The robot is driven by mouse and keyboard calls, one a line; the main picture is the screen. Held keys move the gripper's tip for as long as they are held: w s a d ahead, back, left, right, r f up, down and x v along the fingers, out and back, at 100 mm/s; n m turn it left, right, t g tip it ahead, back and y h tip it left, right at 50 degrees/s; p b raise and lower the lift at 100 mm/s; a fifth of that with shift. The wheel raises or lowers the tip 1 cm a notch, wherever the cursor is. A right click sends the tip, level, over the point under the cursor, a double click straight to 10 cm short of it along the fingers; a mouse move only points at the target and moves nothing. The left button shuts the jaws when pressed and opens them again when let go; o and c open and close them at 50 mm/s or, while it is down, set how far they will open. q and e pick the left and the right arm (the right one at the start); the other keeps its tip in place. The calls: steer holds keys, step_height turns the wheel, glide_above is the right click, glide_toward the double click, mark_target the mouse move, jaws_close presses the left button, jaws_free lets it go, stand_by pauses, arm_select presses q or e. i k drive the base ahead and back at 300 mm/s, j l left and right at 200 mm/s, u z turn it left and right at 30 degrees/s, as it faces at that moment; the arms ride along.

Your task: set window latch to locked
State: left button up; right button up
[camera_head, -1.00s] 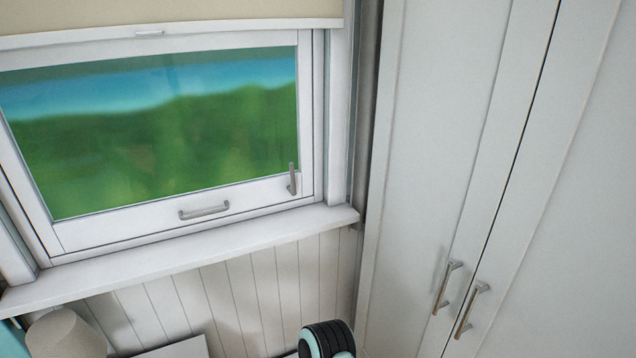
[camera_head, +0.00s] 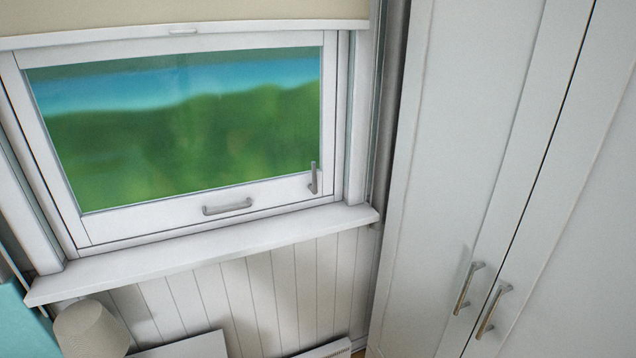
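The window (camera_head: 200,215) is closed in its white frame. Its latch (camera_head: 314,178) is a small grey lever at the lower right corner of the sash, with its arm pointing up. A grey pull handle (camera_head: 227,206) sits level on the bottom rail, to the left of the latch. Neither of my grippers shows in the head view, and nothing touches the latch.
A white sill (camera_head: 200,252) juts out below the window. A beige blind (camera_head: 180,14) hangs above it. A tall white cupboard (camera_head: 470,150) with two bar handles stands at right. A beige lampshade (camera_head: 92,330) and a turquoise surface (camera_head: 22,322) are at lower left.

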mark_target(313, 187)
steer(key=i+l+u, duration=0.15)
steer(key=u, duration=0.25)
steer(key=i+l+u, duration=0.1)
steer(key=l+u, duration=0.3)
steer(key=i+l+u, duration=0.1)
steer(key=l+u, duration=0.3)
